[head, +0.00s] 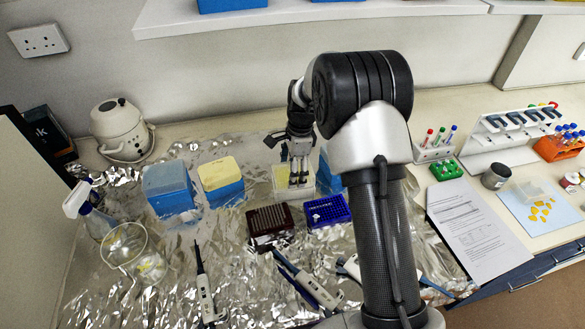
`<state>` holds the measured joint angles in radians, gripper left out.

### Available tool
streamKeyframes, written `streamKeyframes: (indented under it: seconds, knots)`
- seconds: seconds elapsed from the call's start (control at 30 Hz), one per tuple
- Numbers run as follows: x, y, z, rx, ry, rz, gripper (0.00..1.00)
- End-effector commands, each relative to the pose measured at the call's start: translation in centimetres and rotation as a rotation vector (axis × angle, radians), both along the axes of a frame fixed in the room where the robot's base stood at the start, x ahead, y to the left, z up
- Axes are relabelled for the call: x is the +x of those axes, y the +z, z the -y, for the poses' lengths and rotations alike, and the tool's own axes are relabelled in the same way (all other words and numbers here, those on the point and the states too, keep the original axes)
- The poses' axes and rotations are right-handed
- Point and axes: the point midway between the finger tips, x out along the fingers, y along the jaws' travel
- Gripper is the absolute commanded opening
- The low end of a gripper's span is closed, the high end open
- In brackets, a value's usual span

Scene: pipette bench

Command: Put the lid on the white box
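The white box (281,190) stands on the foil in the middle of the bench, with a pale yellowish top area. I cannot make out a separate lid; the gripper and arm cover part of the box.
Left of the white box are a yellow-topped blue box (221,184) and a blue box (169,190). A dark red rack (270,222) and a blue-purple rack (327,211) stand close in front. Another blue box (327,180) is partly hidden behind my arm. Pipettes (204,285) lie nearer.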

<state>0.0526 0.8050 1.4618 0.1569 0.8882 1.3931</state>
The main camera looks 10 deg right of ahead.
Motion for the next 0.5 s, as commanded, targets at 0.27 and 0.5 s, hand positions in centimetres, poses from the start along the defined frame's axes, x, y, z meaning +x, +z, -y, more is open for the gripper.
streamKeyframes:
  seconds: [0.27, 0.5]
  knots:
    - [-0.26, -0.77, 0.2, -0.003, 0.002, -0.009, 0.41]
    - [-0.16, -0.54, 0.13, -0.002, 0.002, -0.006, 0.86]
